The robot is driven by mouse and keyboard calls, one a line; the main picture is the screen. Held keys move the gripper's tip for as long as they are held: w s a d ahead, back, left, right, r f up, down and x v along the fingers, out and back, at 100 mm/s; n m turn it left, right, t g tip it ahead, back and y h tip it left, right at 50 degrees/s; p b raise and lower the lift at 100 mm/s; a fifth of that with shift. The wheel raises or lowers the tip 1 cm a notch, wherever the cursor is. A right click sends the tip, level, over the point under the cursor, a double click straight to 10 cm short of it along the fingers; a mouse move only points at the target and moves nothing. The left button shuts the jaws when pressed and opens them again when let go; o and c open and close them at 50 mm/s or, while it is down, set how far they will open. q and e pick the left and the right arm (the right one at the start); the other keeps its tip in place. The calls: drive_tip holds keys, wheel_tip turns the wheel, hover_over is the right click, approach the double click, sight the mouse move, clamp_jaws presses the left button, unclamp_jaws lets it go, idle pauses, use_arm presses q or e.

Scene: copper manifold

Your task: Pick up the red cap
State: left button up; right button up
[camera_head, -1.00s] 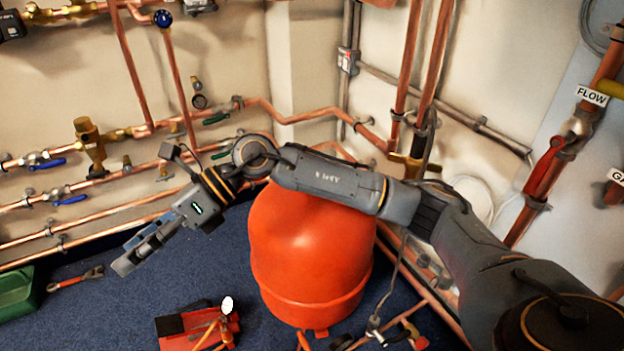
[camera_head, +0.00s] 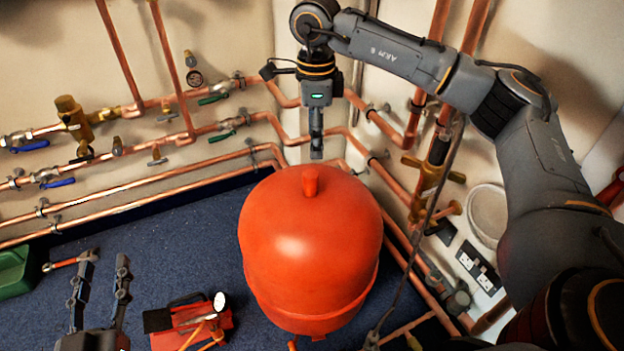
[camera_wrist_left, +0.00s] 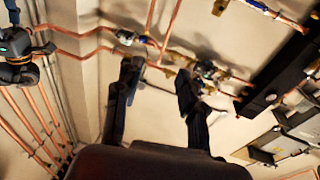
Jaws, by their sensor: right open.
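The red cap (camera_head: 310,182) looks like a small upright orange-red knob on top of a large orange-red vessel (camera_head: 300,260) in the head view. My right gripper (camera_head: 316,154) points down just above and slightly behind the cap in the picture, apart from it. Its fingers show edge-on, so the gap between them is hidden; it is open and seems empty. My left gripper (camera_head: 103,262) is at the lower left, fingers spread and empty, far from the cap. Its open fingers also show in the left wrist view (camera_wrist_left: 158,78), with no cap between them.
Copper pipes (camera_head: 190,178) with valves run along the walls behind and right of the vessel. A red tool case (camera_head: 195,325) with a white-faced gauge, a pipe wrench (camera_head: 70,261) and a green box (camera_head: 14,272) lie on the blue floor. The floor left of the vessel is partly clear.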

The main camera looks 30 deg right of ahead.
sight(311, 174)
wheel_tip(311, 174, down, 4)
drive_tip(key=shift+r+b, duration=0.1)
drive_tip(key=shift+b, duration=0.3)
drive_tip(key=shift+f, duration=0.25)
drive_tip(key=f, duration=0.1)
drive_tip(key=f+b, duration=0.1)
drive_tip(key=f, duration=0.1)
drive_tip(key=f+b, duration=0.1)
drive_tip(key=shift+w+a+f, duration=0.25)
drive_tip(key=shift+a+f, duration=0.05)
drive_tip(key=shift+a, duration=0.1)
drive_tip(key=shift+f, duration=0.2)
use_arm(q)
drive_tip(key=s+r+t+h, duration=0.3)
drive_tip(key=s+r+t, duration=0.3)
drive_tip(key=r, duration=0.5)
drive_tip(key=t, duration=0.2)
drive_tip(key=shift+r+t, duration=0.3)
use_arm(e)
drive_tip(key=c, duration=1)
